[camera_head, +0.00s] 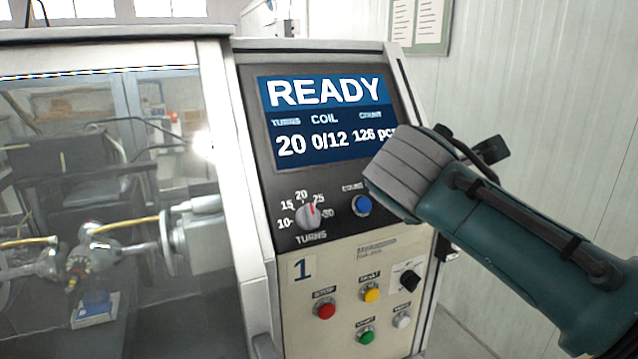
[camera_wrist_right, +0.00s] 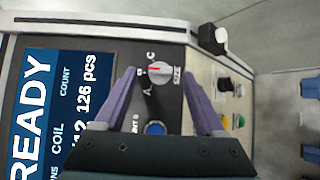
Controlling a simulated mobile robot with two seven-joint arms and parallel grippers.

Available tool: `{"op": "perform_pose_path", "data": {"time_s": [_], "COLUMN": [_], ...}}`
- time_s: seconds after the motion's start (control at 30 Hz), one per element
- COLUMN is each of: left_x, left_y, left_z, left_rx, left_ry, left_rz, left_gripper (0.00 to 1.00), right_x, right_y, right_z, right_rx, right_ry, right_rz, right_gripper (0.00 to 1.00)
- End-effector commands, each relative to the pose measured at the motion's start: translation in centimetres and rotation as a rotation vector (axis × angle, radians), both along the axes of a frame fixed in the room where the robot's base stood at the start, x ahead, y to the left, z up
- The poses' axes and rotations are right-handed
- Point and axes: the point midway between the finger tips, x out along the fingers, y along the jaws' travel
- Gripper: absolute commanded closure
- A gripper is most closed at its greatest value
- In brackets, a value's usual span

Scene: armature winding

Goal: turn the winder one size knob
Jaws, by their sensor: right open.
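The size knob (camera_wrist_right: 160,73) is a round light grey knob with a red mark, beside the letters A, B and C and the word SIZE in the right wrist view. Its red mark appears to point towards the middle letter. My right gripper (camera_wrist_right: 160,75) is open, its two purple-grey fingers either side of the knob. I cannot tell whether they touch it. In the head view my right wrist covers the size knob and the fingers. Winder one (camera_head: 303,269) carries a "1" label, and its screen (camera_head: 325,118) reads READY. My left gripper is not in view.
The turns knob (camera_head: 308,216) and a blue button (camera_head: 363,205) sit left of my wrist. Below are a red stop button (camera_head: 325,310), a yellow button (camera_head: 371,294), a green button (camera_head: 366,337) and a black switch (camera_head: 410,281). A clear guard (camera_head: 110,190) covers the left side.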

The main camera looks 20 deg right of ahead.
Motion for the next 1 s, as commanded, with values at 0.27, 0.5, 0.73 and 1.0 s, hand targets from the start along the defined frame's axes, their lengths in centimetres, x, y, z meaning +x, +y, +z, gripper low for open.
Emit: {"op": "perform_pose_path", "data": {"time_s": [0.27, 0.5, 0.73, 1.0], "left_x": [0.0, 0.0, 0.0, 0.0], "left_y": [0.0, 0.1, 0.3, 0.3], "left_z": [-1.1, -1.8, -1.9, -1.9], "left_rx": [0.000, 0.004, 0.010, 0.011], "left_ry": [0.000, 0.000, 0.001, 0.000], "left_rz": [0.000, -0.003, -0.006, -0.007], "left_gripper": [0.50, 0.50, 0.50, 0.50], "right_x": [-3.2, -5.4, -5.9, -5.9], "right_y": [2.8, 4.6, 4.9, 4.9], "right_z": [1.9, 3.4, 3.8, 3.8], "right_rx": [0.003, 0.001, 0.002, 0.002], "right_ry": [-0.003, -0.001, 0.001, 0.001], "right_rz": [0.003, 0.000, -0.001, -0.001], "right_gripper": [0.28, 0.28, 0.28, 0.28]}}
